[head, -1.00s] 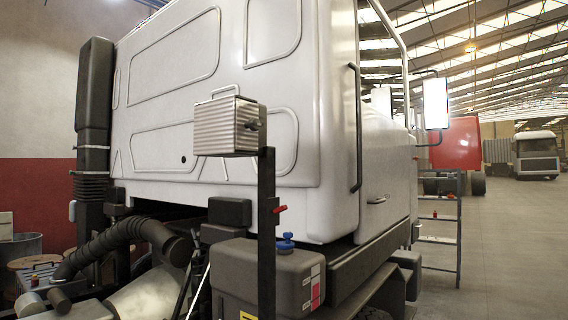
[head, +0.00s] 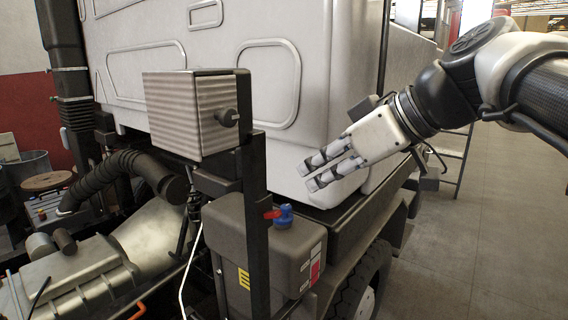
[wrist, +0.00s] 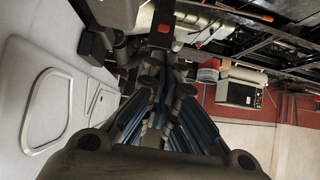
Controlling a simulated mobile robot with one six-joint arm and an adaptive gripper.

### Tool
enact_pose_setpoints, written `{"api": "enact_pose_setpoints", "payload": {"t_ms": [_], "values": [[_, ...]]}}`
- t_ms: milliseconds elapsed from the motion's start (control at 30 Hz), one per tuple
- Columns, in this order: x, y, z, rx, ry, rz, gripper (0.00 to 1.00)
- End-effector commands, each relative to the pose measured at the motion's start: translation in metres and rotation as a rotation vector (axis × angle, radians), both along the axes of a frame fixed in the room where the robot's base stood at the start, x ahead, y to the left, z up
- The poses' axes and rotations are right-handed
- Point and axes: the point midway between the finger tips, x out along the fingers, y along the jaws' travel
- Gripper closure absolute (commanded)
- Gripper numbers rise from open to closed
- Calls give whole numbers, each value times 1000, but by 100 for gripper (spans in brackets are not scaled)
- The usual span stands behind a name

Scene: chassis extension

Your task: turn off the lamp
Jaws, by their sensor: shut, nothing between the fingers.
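The likely lamp is a ribbed, box-shaped unit (head: 188,115) on top of a black post (head: 256,220) in the head view. A dark round knob (head: 228,117) sticks out of its right side. I see no clear glow on the side facing me. My gripper (head: 308,176) is shut and empty, to the right of the lamp and lower than the knob, apart from both. It points left in front of the white cab. In the wrist view my gripper (wrist: 155,125) shows in the middle; I cannot make out the lamp there.
A dark tank (head: 265,250) with a blue cap (head: 284,215) is beside the post. The white truck cab (head: 330,60) stands behind. A ribbed black hose (head: 105,180) lies left. Open floor (head: 470,250) is at right.

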Motion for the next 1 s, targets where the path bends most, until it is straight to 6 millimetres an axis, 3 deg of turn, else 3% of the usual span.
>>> {"api": "enact_pose_setpoints", "payload": {"t_ms": [467,1000], "values": [[3,2,2,2,-7,9,100],[42,54,-50,1,-5,8,100]]}}
